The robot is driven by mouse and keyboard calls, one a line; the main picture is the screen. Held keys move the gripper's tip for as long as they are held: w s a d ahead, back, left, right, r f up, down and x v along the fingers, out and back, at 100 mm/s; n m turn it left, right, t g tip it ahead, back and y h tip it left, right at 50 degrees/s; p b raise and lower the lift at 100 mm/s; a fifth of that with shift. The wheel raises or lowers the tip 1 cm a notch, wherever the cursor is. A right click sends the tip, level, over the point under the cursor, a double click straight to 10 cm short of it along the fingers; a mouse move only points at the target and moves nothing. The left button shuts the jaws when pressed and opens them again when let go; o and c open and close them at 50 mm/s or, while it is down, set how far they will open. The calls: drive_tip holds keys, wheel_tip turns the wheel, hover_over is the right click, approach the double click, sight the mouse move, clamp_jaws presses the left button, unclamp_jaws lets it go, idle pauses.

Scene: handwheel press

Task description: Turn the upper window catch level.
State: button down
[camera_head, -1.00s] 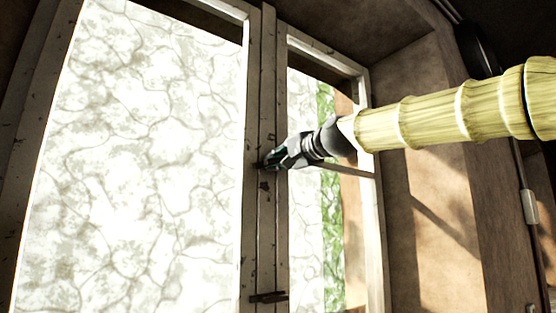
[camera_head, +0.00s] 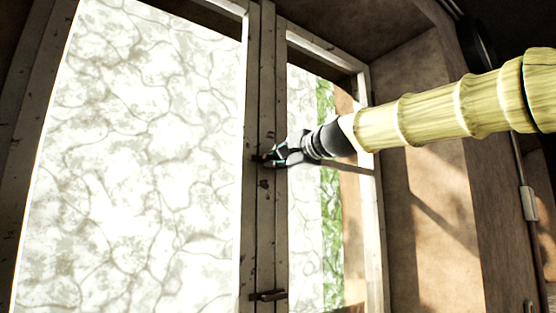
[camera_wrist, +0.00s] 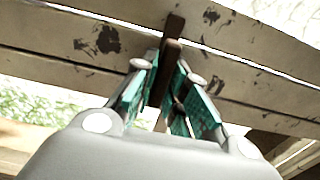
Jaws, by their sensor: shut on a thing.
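The upper window catch is a small dark bar on the middle post of the window. In the head view its end (camera_head: 257,158) shows just left of my fingertips. My gripper (camera_head: 272,156) is at the post, its fingers shut on the catch. In the wrist view the catch (camera_wrist: 172,50) stands between the two teal-padded fingers of my gripper (camera_wrist: 174,90) and runs across the boards, roughly square to them. My fingers hide part of it in the head view.
A lower catch (camera_head: 268,295) lies nearly level across the same post (camera_head: 266,225). A large bright pane (camera_head: 140,160) fills the left. A narrower window opening is behind my gripper, with a brown wall recess (camera_head: 430,210) at right.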

sight(279, 158)
drive_tip(key=c, duration=1.5)
unclamp_jaws()
drive_tip(key=shift+a, duration=0.15)
drive_tip(key=v, duration=0.6)
drive_tip(key=shift+w, duration=0.1)
drive_tip(key=shift+v, duration=0.8)
